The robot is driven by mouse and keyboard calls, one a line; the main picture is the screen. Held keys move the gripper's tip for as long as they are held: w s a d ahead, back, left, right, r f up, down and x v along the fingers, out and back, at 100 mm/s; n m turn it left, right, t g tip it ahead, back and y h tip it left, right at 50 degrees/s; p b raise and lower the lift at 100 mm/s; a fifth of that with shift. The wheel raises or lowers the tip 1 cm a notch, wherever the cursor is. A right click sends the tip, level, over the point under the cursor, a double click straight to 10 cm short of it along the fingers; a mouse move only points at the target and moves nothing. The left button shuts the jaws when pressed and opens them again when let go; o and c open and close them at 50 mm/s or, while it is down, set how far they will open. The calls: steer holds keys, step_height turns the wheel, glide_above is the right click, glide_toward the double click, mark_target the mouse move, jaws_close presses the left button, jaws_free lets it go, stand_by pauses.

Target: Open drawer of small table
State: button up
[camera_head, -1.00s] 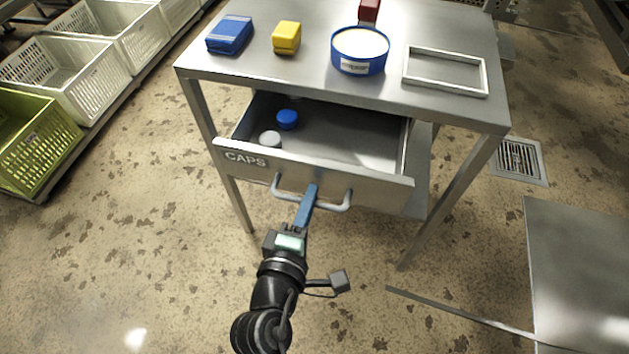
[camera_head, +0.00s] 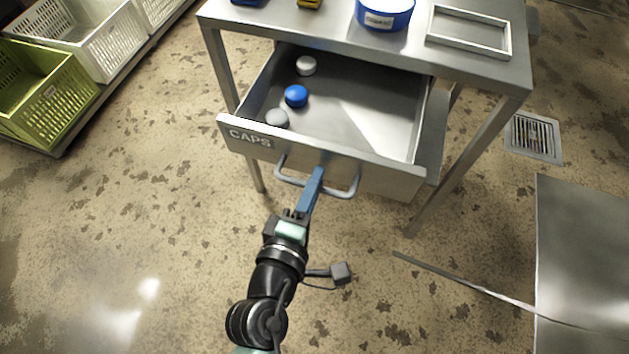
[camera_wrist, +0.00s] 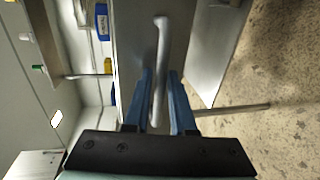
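The small metal table (camera_head: 470,67) stands at the upper middle of the head view. Its drawer (camera_head: 385,172), labelled CAPS, is pulled far out, with its inside exposed. A white cap, a blue cap (camera_head: 296,96) and a grey-white cap lie at the left inside it. The drawer front has a grey bar handle (camera_head: 290,181). My gripper (camera_head: 317,180) is at the middle of this handle.
On the tabletop are a blue round tub (camera_head: 385,14), an empty rectangular frame (camera_head: 470,30), and partly cut-off blue and yellow items. Crates, one green (camera_head: 45,100), line the left. A metal plate (camera_head: 590,250) is at right. The floor in front of the drawer is clear.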

steer(key=shift+o, duration=1.3)
steer(key=b+v, duration=0.2)
steer(key=v, duration=1.1)
steer(key=shift+w, duration=0.1)
